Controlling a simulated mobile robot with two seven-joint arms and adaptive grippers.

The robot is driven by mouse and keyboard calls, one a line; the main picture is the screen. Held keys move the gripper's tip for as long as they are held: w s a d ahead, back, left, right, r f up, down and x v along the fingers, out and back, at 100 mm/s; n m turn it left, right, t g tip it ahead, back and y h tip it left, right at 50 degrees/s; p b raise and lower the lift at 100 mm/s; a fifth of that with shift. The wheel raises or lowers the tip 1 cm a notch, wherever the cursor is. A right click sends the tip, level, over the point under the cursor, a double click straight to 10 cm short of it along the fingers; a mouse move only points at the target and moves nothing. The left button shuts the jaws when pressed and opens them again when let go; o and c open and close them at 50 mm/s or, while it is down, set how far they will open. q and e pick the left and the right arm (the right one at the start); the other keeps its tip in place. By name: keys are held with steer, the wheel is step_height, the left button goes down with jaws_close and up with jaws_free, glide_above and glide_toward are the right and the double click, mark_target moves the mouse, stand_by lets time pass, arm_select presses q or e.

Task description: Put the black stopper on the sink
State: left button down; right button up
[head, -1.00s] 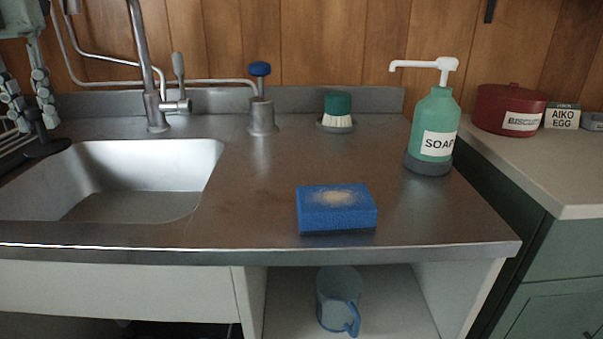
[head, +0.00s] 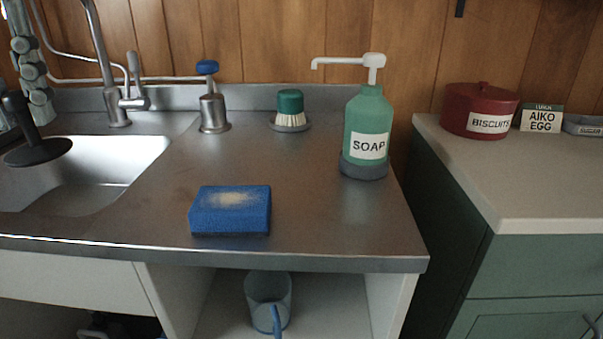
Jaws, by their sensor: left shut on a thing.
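The black stopper (head: 40,153) is a flat dark disc with an upright stem, at the left edge of the head view. My left gripper (head: 22,110), grey-green with jointed fingers, is shut on the stem and partly cut off by the picture edge. The disc shows over the back left part of the steel sink (head: 115,160). I cannot tell its exact height above the basin. The sink's left part is out of view. My right gripper is not in view.
The tap (head: 118,100) stands behind the sink. A blue-topped dispenser (head: 212,110), a green brush (head: 290,108), a soap bottle (head: 367,135) and a blue sponge (head: 230,212) stand on the steel counter. A glass mug (head: 268,300) is on the shelf below.

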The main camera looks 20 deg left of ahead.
arm_select(q)
steer(key=shift+s+d, duration=0.15)
steer(key=shift+d, duration=0.3)
steer(key=w+d+f, duration=0.2)
steer(key=w+f, duration=0.1)
steer(key=w+d+f, duration=0.3)
steer(key=f, duration=0.1)
steer(key=w+d+f, duration=0.2)
steer(key=f, duration=0.2)
steer(key=shift+w+d+f, duration=0.1)
steer(key=shift+w+d, duration=0.2)
steer(key=shift+w, duration=0.1)
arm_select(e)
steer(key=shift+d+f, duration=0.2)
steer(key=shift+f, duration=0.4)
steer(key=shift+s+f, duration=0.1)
